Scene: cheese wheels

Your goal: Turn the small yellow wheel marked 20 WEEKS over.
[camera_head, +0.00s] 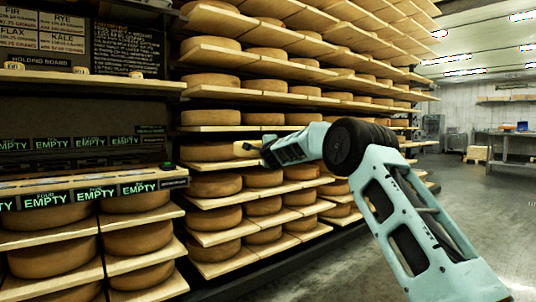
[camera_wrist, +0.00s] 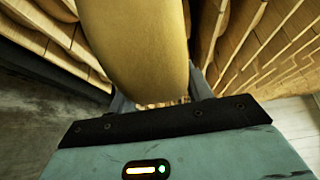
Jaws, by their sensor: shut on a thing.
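A small yellow wheel (camera_head: 242,148) is at the end of my arm in the head view, in front of the big brown wheels on the rack. My gripper (camera_head: 257,147) is shut on it. In the wrist view the yellow wheel (camera_wrist: 142,45) fills the upper middle, large and close, with its lower edge between the fingers of my gripper (camera_wrist: 160,100). Its surface there is plain. I cannot read a 20 WEEKS mark on it in either view. Only a small part of it shows in the head view.
A tall rack of wooden shelves (camera_head: 215,126) with many big brown wheels stands close behind my gripper. A ledge with EMPTY labels (camera_head: 95,193) is at the left, with a small dark object (camera_head: 167,167) at its end. Open floor (camera_head: 470,215) lies at the right.

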